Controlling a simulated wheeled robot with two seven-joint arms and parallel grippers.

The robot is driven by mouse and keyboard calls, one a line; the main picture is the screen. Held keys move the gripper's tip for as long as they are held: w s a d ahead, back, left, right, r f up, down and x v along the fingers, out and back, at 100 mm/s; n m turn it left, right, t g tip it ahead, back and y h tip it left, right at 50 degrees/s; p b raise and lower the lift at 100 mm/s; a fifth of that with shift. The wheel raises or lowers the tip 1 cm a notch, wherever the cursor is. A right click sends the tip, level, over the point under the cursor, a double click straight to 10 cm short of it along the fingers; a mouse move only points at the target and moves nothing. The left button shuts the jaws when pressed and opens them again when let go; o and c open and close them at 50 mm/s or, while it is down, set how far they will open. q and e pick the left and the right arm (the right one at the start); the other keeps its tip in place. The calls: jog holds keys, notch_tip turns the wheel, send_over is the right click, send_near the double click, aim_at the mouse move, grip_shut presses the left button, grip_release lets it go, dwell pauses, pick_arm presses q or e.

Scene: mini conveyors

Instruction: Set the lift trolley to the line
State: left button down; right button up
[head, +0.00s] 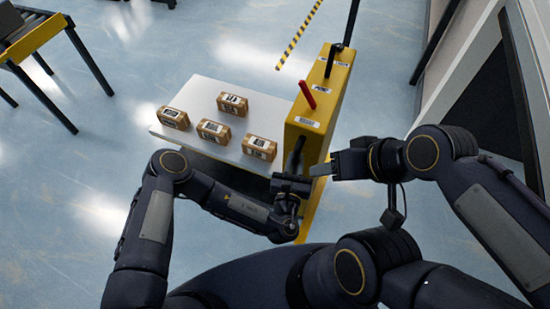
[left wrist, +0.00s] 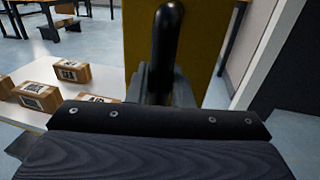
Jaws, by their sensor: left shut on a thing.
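The lift trolley has a yellow body (head: 322,100) and a pale platform (head: 190,88) carrying several brown labelled boxes (head: 233,104). A red lever (head: 307,95) and a black upright bar (head: 350,22) are on its body. My left gripper (head: 292,180) is shut on a black handle (head: 296,152) at the near end of the trolley. The handle stands upright in the left wrist view (left wrist: 167,45), before the yellow body (left wrist: 207,55). My right gripper (head: 335,168) is beside the near end; its jaws are unclear. A yellow-black striped line (head: 300,38) lies beyond the trolley.
A yellow-framed conveyor (head: 38,42) with a dark item stands at the far left. A pale wall or cabinet (head: 465,65) runs close along the right. The blue-grey floor (head: 130,75) is open left of the platform.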

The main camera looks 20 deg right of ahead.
pick_arm(q)
jog(key=shift+s+d+r, duration=0.1)
jog(key=shift+s+d, duration=0.5)
jog(key=shift+d, duration=0.2)
pick_arm(e)
jog(key=shift+s+a+r, duration=0.2)
jog(key=shift+s+r, duration=0.2)
pick_arm(q)
jog(key=c, duration=1.3)
grip_release()
jog(key=shift+c, duration=0.2)
